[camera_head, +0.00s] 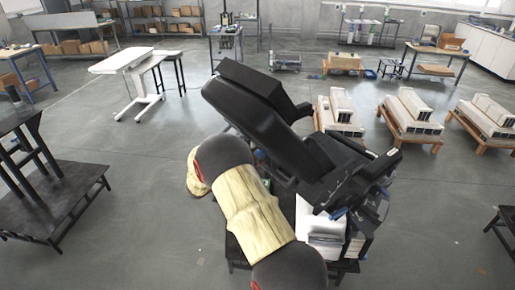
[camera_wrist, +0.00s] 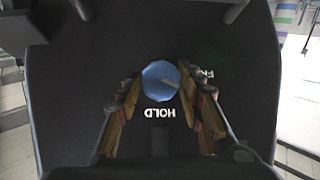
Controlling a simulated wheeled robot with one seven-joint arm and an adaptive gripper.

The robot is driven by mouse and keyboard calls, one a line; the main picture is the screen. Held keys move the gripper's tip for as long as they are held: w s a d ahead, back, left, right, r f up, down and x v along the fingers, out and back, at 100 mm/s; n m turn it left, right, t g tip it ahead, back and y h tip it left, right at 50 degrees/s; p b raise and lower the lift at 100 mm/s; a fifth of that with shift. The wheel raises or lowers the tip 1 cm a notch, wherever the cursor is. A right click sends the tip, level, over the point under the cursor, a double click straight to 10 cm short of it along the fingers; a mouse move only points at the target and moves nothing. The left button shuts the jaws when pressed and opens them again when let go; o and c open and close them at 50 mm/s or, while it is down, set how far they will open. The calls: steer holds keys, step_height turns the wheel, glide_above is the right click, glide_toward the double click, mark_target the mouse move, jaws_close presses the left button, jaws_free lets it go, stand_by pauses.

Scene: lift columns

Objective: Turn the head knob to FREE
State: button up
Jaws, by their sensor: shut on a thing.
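In the wrist view the head knob (camera_wrist: 157,74) is a blue, faceted, round knob on a dark panel (camera_wrist: 100,55). A small tan mark on its face points to the lower right. The word HOLD (camera_wrist: 160,113) appears upside down just below the knob. Part of another label (camera_wrist: 208,73), starting FR, shows to the right; my right finger hides the rest. My gripper (camera_wrist: 160,84) has its brown-padded fingers on both sides of the knob and is shut on it. In the head view the knob and my gripper are hidden.
In the head view a black reclined padded chair (camera_head: 255,100) stands just ahead, with my arm close beside it. A dark platform (camera_head: 50,205) is at left and a white table (camera_head: 122,60) farther back. White units on wooden pallets (camera_head: 405,125) stand at right. Grey floor between is clear.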

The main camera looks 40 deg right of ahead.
steer(key=g+p, duration=0.2)
steer(key=g, duration=0.1)
steer(key=g+p, duration=0.1)
steer(key=shift+w+r+n+p, duration=0.1)
steer(key=shift+w+n+p, duration=0.2)
steer(key=shift+n+p, duration=0.1)
steer(key=shift+w+d+n+g+y+p, duration=0.1)
steer(key=shift+n+g+y+p, duration=0.15)
steer(key=shift+g, duration=0.9)
steer(key=shift+w+n+g+y+p, duration=0.15)
steer(key=shift+g+y, duration=0.1)
steer(key=shift+g, duration=0.9)
steer(key=shift+s, duration=0.1)
steer(key=o, duration=1.1)
steer(key=shift+o, duration=0.3)
steer(key=shift+f, duration=0.2)
steer(key=v, duration=1.2)
steer(key=shift+d+f, duration=0.1)
steer(key=shift+f, duration=0.05)
